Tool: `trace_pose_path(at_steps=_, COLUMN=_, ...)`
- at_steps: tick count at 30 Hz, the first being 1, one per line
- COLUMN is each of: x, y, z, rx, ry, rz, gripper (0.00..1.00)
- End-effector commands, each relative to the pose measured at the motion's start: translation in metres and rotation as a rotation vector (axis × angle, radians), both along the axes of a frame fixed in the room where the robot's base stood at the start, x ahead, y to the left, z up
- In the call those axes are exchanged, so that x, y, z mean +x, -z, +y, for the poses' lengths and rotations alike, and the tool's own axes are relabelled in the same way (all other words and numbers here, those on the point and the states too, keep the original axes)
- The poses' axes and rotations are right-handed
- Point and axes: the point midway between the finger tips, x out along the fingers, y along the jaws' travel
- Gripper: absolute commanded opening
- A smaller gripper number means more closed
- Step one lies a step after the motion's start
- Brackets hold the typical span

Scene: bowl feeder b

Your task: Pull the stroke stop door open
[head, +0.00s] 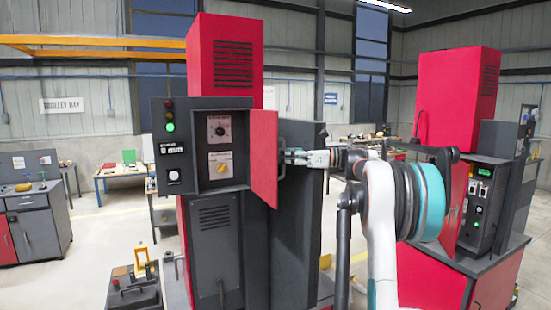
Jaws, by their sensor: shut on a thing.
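The red stroke stop door (263,158) stands swung out from the right side of a grey control box, seen at a slant. A grey handle (281,146) sticks out from the door's right-hand face. My gripper (287,158) reaches in from the right and is shut on the handle. The fingertips are small in this view, and their exact contact is hard to see.
A panel with a lit green lamp (170,127) adjoins the recess on the left. A dark grey column (300,215) stands behind the door and gripper. A second red machine (456,105) stands at the right. Open floor (105,235) lies to the left.

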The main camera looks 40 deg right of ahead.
Motion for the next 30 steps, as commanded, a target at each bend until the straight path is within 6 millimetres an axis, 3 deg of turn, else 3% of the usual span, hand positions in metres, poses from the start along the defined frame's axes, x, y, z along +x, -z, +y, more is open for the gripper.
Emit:
trace_pose_path(at_steps=18, x=-0.0017, y=0.0019, z=-0.0086, rx=-0.001, ry=0.001, rz=0.004, gripper=0.00)
trace_pose_path(at_steps=19, x=-0.0016, y=0.0019, z=-0.0085, rx=-0.001, ry=0.001, rz=0.004, gripper=0.13)
trace_pose_path(at_steps=21, x=-0.0015, y=0.0016, z=-0.0084, rx=-0.001, ry=0.001, rz=0.003, gripper=0.29)
trace_pose_path(at_steps=30, x=-0.0006, y=0.0007, z=-0.0077, rx=0.000, ry=0.000, rz=0.001, gripper=0.29)
